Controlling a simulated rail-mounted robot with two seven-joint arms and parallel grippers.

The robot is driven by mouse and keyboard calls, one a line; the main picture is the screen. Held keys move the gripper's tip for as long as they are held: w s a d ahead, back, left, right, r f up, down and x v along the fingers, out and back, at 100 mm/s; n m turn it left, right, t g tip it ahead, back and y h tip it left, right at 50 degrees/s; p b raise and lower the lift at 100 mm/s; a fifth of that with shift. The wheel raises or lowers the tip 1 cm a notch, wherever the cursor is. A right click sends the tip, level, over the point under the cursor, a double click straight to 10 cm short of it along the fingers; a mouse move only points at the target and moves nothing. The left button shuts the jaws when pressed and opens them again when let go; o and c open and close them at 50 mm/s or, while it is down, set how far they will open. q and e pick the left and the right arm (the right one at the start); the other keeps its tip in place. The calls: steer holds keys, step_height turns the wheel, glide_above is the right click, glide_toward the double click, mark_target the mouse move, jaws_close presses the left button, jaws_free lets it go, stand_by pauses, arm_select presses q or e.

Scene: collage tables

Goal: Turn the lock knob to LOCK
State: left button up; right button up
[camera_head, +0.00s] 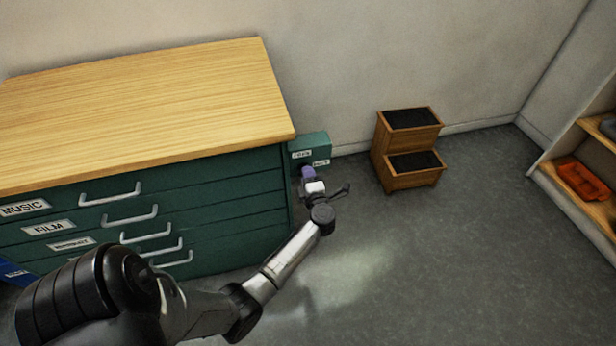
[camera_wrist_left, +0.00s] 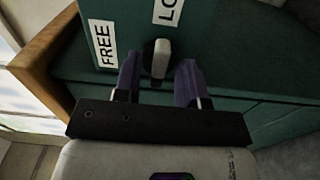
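The lock knob (camera_wrist_left: 160,58) is a light grey bar on a dark round base, set on a green panel (camera_wrist_left: 205,40). In the left wrist view its bar stands nearly upright. A FREE label (camera_wrist_left: 103,43) is to its left, and a label reading "LO", cut off by the frame edge (camera_wrist_left: 168,10), is above it. My left gripper (camera_wrist_left: 159,72) is open, with one purple finger on each side of the knob and gaps showing; contact cannot be told. In the head view my left gripper (camera_head: 307,172) is at the green box (camera_head: 312,143) and hides the knob. My right gripper is not in view.
The green drawer cabinet (camera_head: 235,200) with a wooden top (camera_head: 150,100) stands left of the box. A wooden step stool (camera_head: 393,165) stands to the right by the wall. The floor between is clear.

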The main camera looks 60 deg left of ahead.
arm_select(q)
steer(key=p+v, duration=0.3)
steer(key=v, duration=1)
steer(key=shift+d, duration=0.4)
steer(key=shift+s, duration=0.1)
